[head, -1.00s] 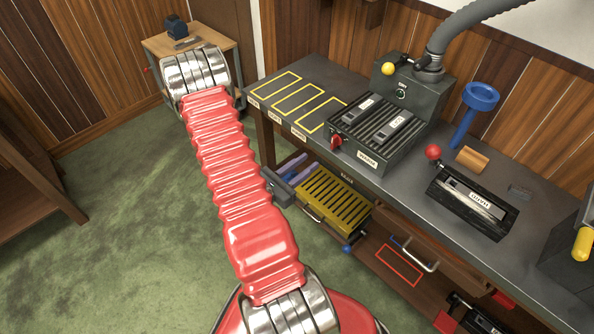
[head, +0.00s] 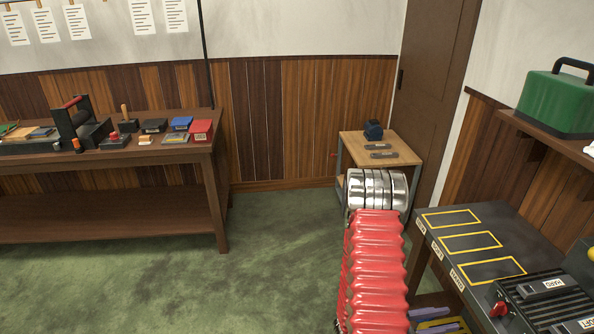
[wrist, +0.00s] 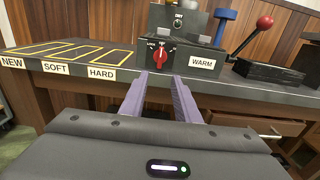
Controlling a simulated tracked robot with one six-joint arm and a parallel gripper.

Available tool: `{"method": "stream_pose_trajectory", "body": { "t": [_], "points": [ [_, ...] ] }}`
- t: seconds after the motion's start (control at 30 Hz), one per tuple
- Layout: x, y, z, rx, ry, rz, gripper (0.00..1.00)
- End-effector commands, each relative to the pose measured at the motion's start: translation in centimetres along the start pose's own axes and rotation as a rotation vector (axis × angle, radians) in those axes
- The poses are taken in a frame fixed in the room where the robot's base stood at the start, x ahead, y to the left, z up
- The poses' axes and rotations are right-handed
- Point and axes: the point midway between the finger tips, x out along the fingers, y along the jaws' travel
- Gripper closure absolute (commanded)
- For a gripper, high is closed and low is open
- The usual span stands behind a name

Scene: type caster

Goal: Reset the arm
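My red ribbed arm (head: 376,265) with its silver joint (head: 377,190) stands in the lower right of the head view. My gripper (wrist: 160,77) has two purple fingers, spread apart with nothing between them in the wrist view. Part of the purple fingers (head: 432,319) also shows at the bottom of the head view, beside the bench.
Yellow-outlined places (head: 470,241) on the bench top are empty. A small wooden table (head: 352,141) stands behind my arm. A long table (head: 215,165) is at left. Green floor (head: 270,290) between is clear.

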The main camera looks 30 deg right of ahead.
Motion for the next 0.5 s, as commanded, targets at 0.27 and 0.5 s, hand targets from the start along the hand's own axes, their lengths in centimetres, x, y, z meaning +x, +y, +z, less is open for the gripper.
{"method": "stream_pose_trajectory", "body": {
  "t": [0.27, 0.5],
  "points": [
    [0.0, -0.5, -0.6, -0.014, 0.023, -0.021, 0.71],
    [-0.7, -5.5, -2.0, -0.04, 0.091, -0.207, 0.71]
  ]
}}
